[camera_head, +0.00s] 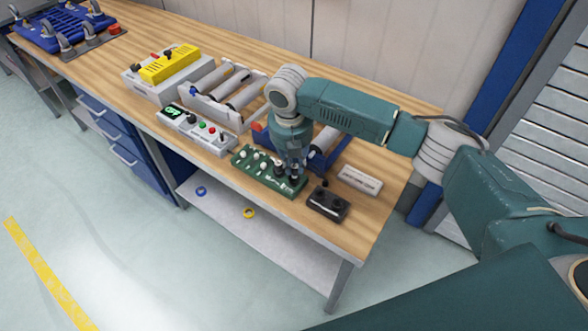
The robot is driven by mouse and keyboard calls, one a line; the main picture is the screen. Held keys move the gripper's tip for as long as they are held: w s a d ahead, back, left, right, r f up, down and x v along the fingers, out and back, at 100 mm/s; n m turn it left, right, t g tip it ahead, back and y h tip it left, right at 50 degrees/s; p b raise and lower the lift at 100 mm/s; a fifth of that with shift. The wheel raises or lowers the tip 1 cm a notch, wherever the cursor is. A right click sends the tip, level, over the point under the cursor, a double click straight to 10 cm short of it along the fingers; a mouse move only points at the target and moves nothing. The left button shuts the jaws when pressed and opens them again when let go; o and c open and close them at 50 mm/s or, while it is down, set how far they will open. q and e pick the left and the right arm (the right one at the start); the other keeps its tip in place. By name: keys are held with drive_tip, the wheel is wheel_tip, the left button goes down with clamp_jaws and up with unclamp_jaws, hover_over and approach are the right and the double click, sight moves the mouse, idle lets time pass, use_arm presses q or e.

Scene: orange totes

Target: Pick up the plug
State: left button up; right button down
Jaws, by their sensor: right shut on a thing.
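My right gripper (291,178) points down over the right end of a green board (262,178) on the workbench. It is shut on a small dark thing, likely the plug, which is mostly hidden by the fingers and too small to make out. The board carries several light round knobs and dark parts. A thin dark piece with a round end shows just right of the gripper. My left gripper is not in view.
The wooden workbench (384,205) also holds a black box (328,203), a white labelled block (360,179), a grey button panel (197,130), a rack of rollers (222,97) and a yellow device (169,63). Blue and yellow rings lie on the lower shelf (280,241).

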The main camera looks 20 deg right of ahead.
sight(294, 167)
wheel_tip(294, 167, up, 18)
drive_tip(key=b, duration=0.3)
drive_tip(key=shift+f, duration=0.15)
